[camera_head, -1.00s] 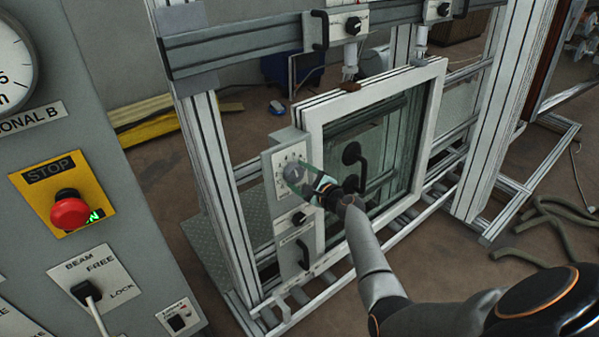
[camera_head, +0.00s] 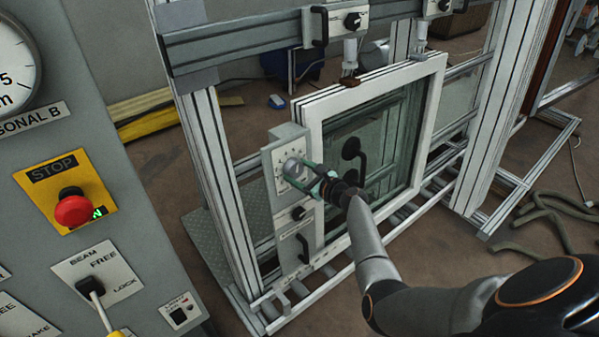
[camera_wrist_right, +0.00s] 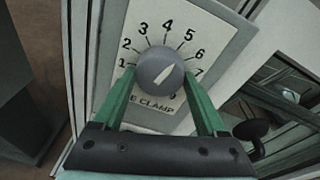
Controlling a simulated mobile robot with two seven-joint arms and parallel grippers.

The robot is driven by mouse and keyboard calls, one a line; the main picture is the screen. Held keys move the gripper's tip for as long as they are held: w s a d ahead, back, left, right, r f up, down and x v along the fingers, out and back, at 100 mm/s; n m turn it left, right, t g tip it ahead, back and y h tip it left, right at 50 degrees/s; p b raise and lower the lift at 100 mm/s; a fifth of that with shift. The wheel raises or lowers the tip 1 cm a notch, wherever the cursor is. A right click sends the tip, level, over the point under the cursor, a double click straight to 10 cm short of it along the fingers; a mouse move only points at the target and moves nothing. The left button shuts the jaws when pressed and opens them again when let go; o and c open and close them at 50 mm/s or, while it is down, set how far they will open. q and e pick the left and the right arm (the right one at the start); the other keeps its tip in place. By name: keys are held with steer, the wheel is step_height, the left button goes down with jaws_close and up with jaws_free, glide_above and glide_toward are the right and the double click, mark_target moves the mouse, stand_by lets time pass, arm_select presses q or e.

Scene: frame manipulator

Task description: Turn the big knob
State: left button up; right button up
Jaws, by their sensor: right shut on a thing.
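The big knob (camera_head: 294,169) is a round grey dial on a white numbered plate, on a panel at the left of the window frame. In the right wrist view the knob (camera_wrist_right: 160,69) has a light pointer mark, tilted up and to the right. Numbers run around it, with "CLAMP" lettered below. My right gripper (camera_head: 308,176) reaches it from the right. Its green fingers (camera_wrist_right: 160,85) are shut on the knob, one on each side.
A smaller black knob (camera_head: 298,213) and a black handle (camera_head: 303,248) sit below on the same panel. A white-framed window (camera_head: 441,100) with a black handle stands to the right. A console with a red stop button (camera_head: 73,208) fills the left side.

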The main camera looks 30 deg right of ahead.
steer(key=o, duration=1.3)
steer(key=v, duration=1.2)
steer(key=shift+s, duration=0.25)
